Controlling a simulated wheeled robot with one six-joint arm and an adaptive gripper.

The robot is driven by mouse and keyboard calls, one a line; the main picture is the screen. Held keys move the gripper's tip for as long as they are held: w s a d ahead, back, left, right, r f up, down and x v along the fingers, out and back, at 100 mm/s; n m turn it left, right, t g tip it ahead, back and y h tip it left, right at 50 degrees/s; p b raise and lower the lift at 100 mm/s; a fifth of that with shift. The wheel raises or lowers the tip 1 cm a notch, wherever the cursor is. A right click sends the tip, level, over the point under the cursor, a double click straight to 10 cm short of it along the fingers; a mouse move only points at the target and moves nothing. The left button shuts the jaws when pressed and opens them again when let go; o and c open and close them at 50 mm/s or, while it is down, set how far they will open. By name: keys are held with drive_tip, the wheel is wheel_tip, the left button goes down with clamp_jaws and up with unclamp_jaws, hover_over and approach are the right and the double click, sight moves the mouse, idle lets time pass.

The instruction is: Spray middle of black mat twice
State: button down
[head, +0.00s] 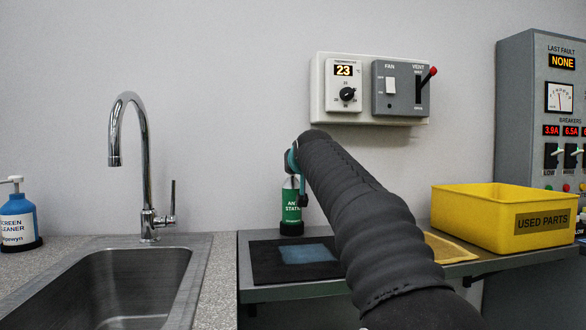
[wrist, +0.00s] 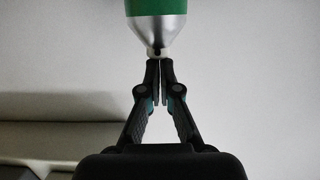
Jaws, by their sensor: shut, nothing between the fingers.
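The black mat (head: 262,266) lies on the grey shelf, with a pale blue rectangular patch (head: 307,253) on it. A green-labelled spray can (head: 291,207) stands upright in a dark round base behind the mat. In the wrist view, the can's green body (wrist: 156,6), silver shoulder and white nozzle show at the top. My gripper (wrist: 160,70) is shut, its fingertips together at the nozzle. I cannot tell whether they touch it. In the head view my arm hides most of the gripper and the mat's right edge.
A sink (head: 140,285) with a tall tap (head: 146,170) is at left, beside a blue screen cleaner bottle (head: 18,220). A yellow used parts bin (head: 470,222) and a yellow mat (head: 450,251) are at right. A wall control panel (head: 320,90) hangs above my arm.

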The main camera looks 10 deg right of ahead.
drive_tip(key=shift+w+f, duration=0.2)
drive_tip(key=shift+f, duration=0.5)
wheel_tip(320, 180, up, 6)
drive_tip(key=p, duration=0.4)
drive_tip(key=shift+s+f+p, duration=0.1)
drive_tip(key=shift+f+p, duration=0.15)
drive_tip(key=shift+p, duration=0.1)
drive_tip(key=b+v, duration=0.2)
drive_tip(key=v, duration=0.8)
drive_tip(key=shift+r, duration=0.1)
idle(0.4)
drive_tip(key=shift+r, duration=0.45)
